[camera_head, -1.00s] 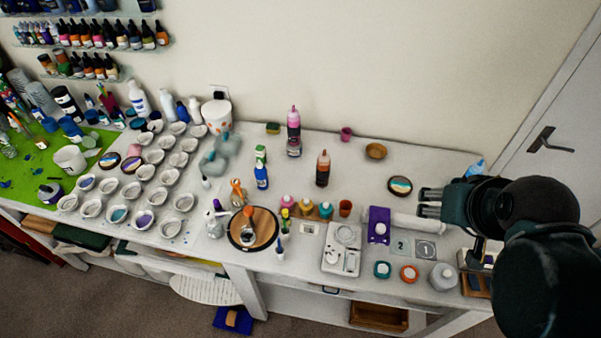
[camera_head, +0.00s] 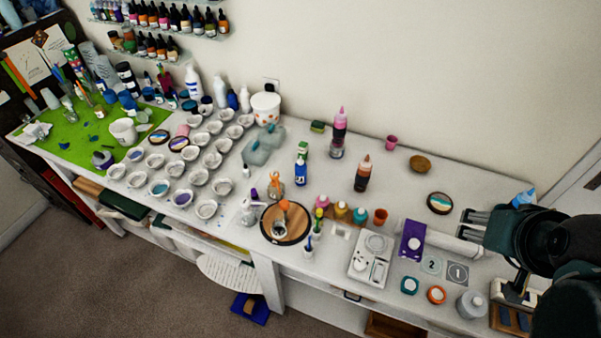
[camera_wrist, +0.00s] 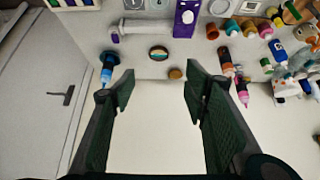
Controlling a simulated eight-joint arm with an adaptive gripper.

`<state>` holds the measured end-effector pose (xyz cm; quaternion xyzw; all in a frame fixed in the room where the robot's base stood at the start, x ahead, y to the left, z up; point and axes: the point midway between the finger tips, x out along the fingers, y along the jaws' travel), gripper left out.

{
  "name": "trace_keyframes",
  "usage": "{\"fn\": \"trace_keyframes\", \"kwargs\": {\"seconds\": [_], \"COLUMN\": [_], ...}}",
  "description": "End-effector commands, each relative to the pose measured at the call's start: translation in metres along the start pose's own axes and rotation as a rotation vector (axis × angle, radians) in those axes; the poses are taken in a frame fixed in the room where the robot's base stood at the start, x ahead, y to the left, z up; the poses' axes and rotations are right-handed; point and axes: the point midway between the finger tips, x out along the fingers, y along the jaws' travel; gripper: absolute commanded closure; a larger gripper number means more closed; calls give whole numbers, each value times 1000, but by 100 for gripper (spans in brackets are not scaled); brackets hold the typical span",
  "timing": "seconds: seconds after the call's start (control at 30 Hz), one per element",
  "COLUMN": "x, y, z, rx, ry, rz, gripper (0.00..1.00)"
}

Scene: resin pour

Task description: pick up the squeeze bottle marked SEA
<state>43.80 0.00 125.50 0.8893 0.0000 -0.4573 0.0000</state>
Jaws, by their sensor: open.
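My gripper (camera_head: 472,226) is open and empty above the right end of the worktable in the head view. In the wrist view its two dark green fingers (camera_wrist: 160,92) stand wide apart with nothing between them. A light-blue bottle (camera_head: 524,198) stands just behind my gripper, partly hidden by it. Other squeeze bottles are a pink one (camera_head: 340,120), a brown-orange one (camera_head: 362,175) and a blue one (camera_head: 301,171). I cannot read SEA on any of them.
Many small cups (camera_head: 205,208) fill the table's left part. A wall runs behind.

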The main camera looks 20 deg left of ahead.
Motion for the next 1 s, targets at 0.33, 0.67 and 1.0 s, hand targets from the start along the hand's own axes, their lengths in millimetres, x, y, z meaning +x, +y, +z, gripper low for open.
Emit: {"fn": "trace_keyframes", "kwargs": {"seconds": [0.33, 0.67, 1.0], "x": [0, 7, 24], "y": [-1, -17, -53], "z": [-1, -22, -59], "rx": [-5, -92, -269], "ry": [-2, -34, -96], "rz": [-2, -24, -69], "gripper": [55, 55, 55]}}
